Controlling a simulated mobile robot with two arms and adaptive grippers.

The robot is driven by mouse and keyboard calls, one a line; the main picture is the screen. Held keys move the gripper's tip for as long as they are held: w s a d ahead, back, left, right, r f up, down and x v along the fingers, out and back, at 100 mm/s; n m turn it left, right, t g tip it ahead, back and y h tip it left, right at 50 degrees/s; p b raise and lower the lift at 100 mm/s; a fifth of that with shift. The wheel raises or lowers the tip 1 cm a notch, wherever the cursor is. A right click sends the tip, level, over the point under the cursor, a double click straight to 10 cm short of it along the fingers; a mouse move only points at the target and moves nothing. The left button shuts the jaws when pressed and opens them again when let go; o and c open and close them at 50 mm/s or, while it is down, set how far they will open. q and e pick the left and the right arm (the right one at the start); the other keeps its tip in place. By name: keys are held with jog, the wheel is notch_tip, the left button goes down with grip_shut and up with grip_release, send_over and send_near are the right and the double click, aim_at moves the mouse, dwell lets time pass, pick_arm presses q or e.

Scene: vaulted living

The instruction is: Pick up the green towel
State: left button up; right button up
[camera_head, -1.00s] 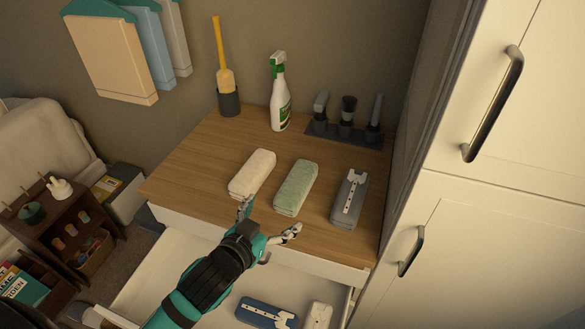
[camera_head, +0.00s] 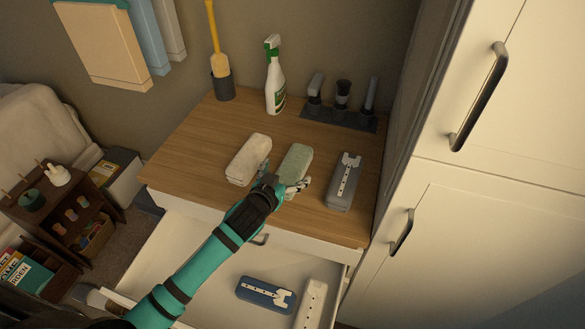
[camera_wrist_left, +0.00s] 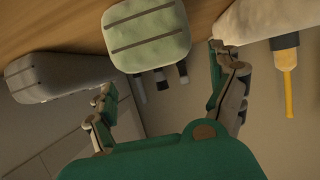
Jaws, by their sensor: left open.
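The green towel (camera_head: 297,158) is a folded pale green bundle on the wooden top of the dresser, between a cream towel (camera_head: 249,158) and a grey bundle with a white strip (camera_head: 345,183). My left gripper (camera_head: 282,177) is open at the towel's near end, one finger on each side; the arm hides part of that end. In the left wrist view the green towel (camera_wrist_left: 147,38) shows two dark bands and lies ahead of the open fingers of my left gripper (camera_wrist_left: 165,75). Nothing is held. My right gripper is not in view.
The cream towel (camera_wrist_left: 243,20) is close to one finger in the wrist view. An open drawer (camera_head: 205,265) below holds a blue bundle (camera_head: 265,293) and a pale one. A spray bottle (camera_head: 275,85), a brush in a holder (camera_head: 222,85) and a black rack (camera_head: 338,118) stand behind.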

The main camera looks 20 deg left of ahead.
aim_at(291, 166)
pick_arm(q)
jog(key=x, duration=0.4)
jog(key=shift+w+a+r+p, duration=0.1)
jog(key=shift+w+p, duration=0.15)
jog(key=shift+p, duration=0.15)
jog(key=shift+s, duration=0.1)
jog(key=c, duration=1.3)
jog(key=shift+r, duration=0.1)
jog(key=shift+c, duration=0.2)
